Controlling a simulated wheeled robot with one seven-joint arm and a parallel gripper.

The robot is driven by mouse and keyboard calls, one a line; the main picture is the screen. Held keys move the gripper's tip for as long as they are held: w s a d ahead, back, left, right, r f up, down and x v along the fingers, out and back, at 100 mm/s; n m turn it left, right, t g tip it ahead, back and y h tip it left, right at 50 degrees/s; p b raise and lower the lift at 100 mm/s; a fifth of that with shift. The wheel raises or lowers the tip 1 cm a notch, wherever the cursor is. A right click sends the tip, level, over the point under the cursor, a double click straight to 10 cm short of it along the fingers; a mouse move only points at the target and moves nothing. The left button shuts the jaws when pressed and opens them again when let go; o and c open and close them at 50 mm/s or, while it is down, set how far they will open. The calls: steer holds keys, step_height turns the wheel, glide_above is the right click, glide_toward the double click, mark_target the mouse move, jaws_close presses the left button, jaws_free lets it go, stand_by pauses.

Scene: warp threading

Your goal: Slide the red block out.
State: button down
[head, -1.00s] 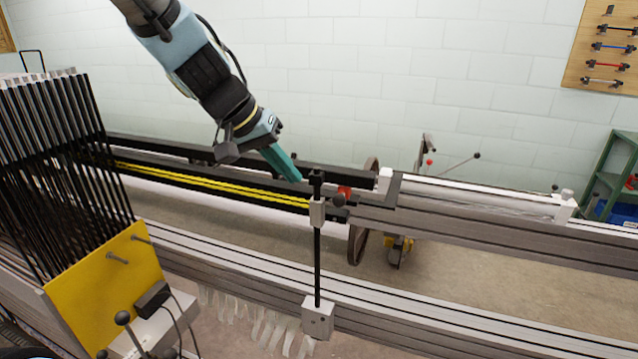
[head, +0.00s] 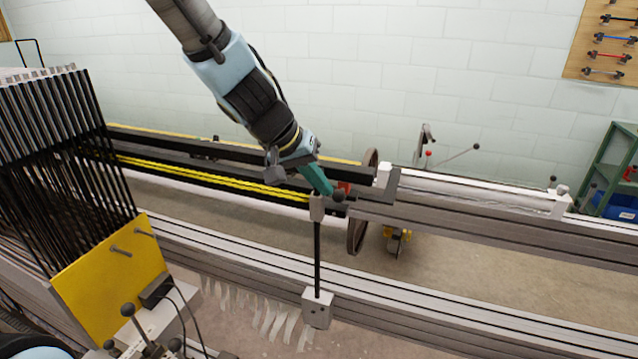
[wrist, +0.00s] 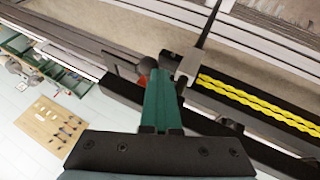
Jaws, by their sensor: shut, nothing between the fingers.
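The red block (head: 344,187) sits on the dark rail, just right of the clamp at the top of the black post. Part of it is hidden behind my fingers and the black knob. In the wrist view a little of the red block (wrist: 147,68) shows beyond the fingertips. My gripper (head: 329,193) has teal fingers, shut and empty, with the tips beside the red block and close to the clamp. In the wrist view the gripper (wrist: 160,80) points at the same spot. I cannot tell whether the fingers touch the block.
The black post with its grey clamp (head: 317,208) stands in front of the fingers. Yellow cords (head: 220,184) run along the rail to the left. A black knob (head: 338,197) sits by the clamp. Black heddle frames (head: 62,150) stand at left.

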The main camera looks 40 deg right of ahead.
steer(key=s+d, duration=0.4)
steer(key=s, duration=0.2)
steer(key=shift+s, duration=0.25)
